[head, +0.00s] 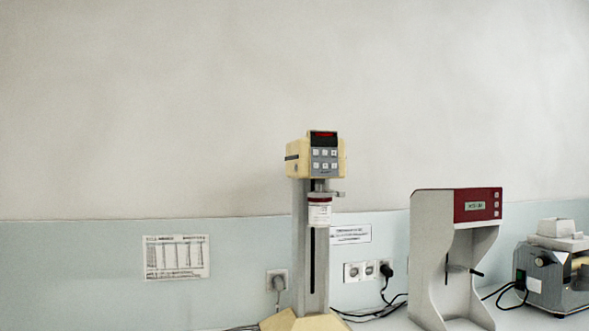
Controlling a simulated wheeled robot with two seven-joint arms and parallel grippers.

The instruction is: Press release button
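A mill or mixer stands in the middle of the head view, with a pale yellow head (300,158) on a grey upright column (307,250). Its front carries a small red-lit display (323,137) and a keypad of several small light buttons (325,159). I cannot tell which button is the release button. A small white labelled jar (319,212) with a reddish band is just below the head, by a grey holder (327,194). Neither of my grippers is in view.
A grey stand-like machine with a dark red panel (477,205) stands to the right, and a grey device (553,275) with a white top is at the far right. Wall sockets (361,271), cables and a posted sheet (176,257) are behind. Space left of the mill looks clear.

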